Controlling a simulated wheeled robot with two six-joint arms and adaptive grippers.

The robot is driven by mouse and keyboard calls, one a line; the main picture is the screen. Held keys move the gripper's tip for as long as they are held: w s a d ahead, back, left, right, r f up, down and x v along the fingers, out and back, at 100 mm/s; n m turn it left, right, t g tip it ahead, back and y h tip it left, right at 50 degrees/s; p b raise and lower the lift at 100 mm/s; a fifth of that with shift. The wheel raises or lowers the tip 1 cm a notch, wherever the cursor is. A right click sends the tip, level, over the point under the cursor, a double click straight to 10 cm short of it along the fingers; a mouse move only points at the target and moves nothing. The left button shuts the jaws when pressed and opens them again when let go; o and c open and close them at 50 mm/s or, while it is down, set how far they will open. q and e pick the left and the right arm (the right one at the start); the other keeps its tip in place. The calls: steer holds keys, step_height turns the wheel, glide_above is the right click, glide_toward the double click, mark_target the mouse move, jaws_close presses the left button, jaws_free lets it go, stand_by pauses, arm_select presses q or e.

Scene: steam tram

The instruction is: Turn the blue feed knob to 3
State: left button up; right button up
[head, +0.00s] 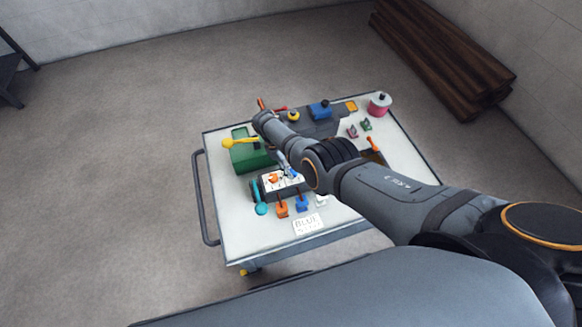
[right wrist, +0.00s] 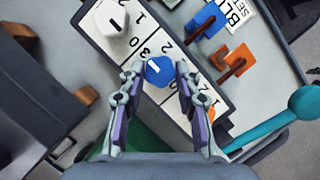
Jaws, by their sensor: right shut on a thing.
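The blue feed knob (right wrist: 160,72) sits on a white numbered panel (right wrist: 188,75) on a dark box. It has a short white mark that points to the upper left in the right wrist view, roughly towards the printed 3. The two fingertips of my right gripper (right wrist: 159,78) are on either side of the knob, shut on it. In the head view my right gripper (head: 284,163) reaches down to the panel and partly hides it. A white knob (right wrist: 113,17) and an orange knob (right wrist: 212,112) flank the blue one. My left gripper is not in view.
Orange (head: 282,209) and blue (head: 302,204) switches and a teal ball-ended lever (head: 261,208) stand close by the box. A card reading BLUE (head: 308,224) lies in front. A green box (head: 250,156) is behind left, with a yellow lever (head: 228,143). The cart top (head: 400,158) is free at right.

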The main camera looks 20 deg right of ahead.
steer(key=o, duration=1.2)
steer(key=shift+c, duration=0.2)
steer(key=shift+w+a+r, duration=0.15)
steer(key=shift+r, duration=0.2)
steer(key=v, duration=1.1)
